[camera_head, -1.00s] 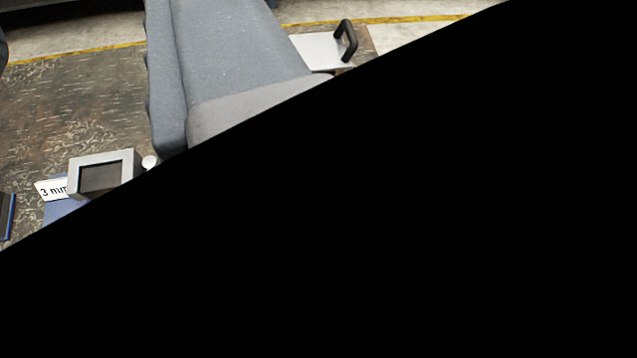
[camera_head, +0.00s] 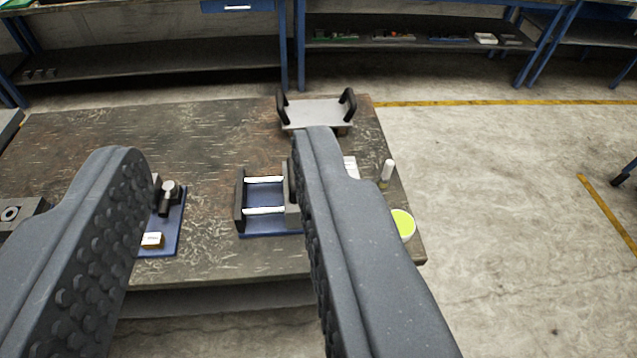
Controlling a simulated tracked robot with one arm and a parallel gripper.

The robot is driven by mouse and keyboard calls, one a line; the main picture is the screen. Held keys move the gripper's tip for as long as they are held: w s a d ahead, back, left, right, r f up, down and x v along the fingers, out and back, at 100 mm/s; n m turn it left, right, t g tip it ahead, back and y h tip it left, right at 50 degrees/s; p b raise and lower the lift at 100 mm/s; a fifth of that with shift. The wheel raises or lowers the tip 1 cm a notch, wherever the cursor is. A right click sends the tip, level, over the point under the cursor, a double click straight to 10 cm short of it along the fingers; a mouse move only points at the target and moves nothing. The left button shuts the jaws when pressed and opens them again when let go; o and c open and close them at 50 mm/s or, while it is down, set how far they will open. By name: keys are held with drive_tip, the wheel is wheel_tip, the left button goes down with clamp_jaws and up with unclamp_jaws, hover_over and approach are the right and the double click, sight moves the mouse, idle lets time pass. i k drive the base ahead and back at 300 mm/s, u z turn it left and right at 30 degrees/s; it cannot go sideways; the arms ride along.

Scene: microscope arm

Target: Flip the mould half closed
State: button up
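My gripper (camera_head: 222,142) is open, its two grey ridged fingers wide apart and nothing between them. It is in front of and above the worktable (camera_head: 225,125). A flat metal plate with two upright black handles (camera_head: 318,112) lies at the table's back right, just beyond the right fingertip. A fixture with two dark end blocks and two bright rods (camera_head: 264,196) stands on a blue base between the fingers, farther off; the right finger hides its right side. I cannot tell which of these is the mould, or any hinge.
A blue board with a small clamp-like part (camera_head: 168,193) is partly behind the left finger. A white-capped bottle (camera_head: 387,172) and a yellow-green disc (camera_head: 402,223) are at the table's right edge.

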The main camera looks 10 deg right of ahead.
sight(293, 212)
drive_tip(key=z, duration=0.15)
drive_tip(key=i, duration=1)
drive_tip(key=u, duration=0.05)
